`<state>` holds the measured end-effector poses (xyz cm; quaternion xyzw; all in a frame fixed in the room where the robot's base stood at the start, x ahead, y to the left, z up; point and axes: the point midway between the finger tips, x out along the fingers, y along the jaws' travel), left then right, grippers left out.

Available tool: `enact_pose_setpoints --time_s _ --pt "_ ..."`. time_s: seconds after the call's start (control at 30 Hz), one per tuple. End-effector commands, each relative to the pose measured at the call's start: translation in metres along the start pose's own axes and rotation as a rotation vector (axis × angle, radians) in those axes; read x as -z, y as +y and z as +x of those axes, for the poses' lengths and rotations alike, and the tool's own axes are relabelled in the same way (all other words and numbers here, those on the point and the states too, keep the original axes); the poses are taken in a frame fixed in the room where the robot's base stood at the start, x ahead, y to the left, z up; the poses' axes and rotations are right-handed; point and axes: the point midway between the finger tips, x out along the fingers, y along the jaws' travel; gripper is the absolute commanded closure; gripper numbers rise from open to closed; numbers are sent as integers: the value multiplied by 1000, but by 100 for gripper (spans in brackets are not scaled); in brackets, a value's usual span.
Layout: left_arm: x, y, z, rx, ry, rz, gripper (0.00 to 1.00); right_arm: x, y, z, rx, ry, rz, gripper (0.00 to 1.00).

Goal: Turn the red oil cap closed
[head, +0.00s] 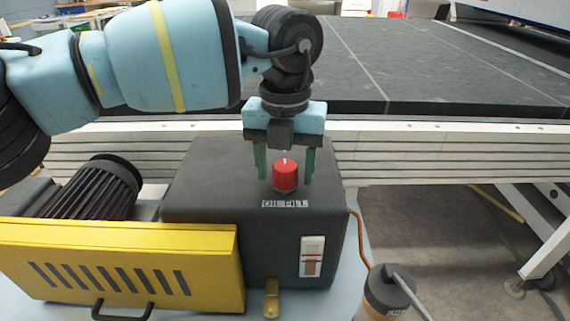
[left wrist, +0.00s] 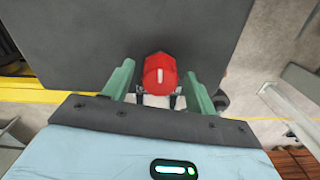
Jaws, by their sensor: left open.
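The red oil cap (head: 285,177) stands on top of the dark grey gearbox housing (head: 215,185), just behind the "OIL FILL" label (head: 285,204). A white mark shows on the cap's top, and in the left wrist view the cap (left wrist: 160,75) has this mark running roughly up and down the picture. My left gripper (head: 284,178) points down over the cap. Its green fingers are open, one on each side, with a gap to the cap on both sides. I cannot tell how far the fingertips are above the housing. My right gripper is not in view.
A yellow slotted guard (head: 130,262) with a black handle and a ribbed motor (head: 95,190) are at the left. An oil can (head: 388,290) stands at the lower right beside a copper pipe (head: 360,235). A large dark table (head: 420,60) lies behind.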

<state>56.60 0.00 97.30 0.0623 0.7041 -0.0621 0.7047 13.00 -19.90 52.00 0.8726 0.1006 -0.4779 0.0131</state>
Motion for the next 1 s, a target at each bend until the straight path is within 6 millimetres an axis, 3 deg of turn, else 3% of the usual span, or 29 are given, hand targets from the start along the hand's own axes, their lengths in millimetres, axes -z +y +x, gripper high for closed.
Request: enact_pose_setpoints --time_s 0.13,0.47,0.77,1.0 --pt "0 0 0 0 0 0 43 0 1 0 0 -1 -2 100" --pt "0 0 0 0 0 0 86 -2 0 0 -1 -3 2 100" --pt "0 0 -1 1 1 31 87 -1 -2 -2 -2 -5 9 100" --pt "0 0 -4 2 1 160 87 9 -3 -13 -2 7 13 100"
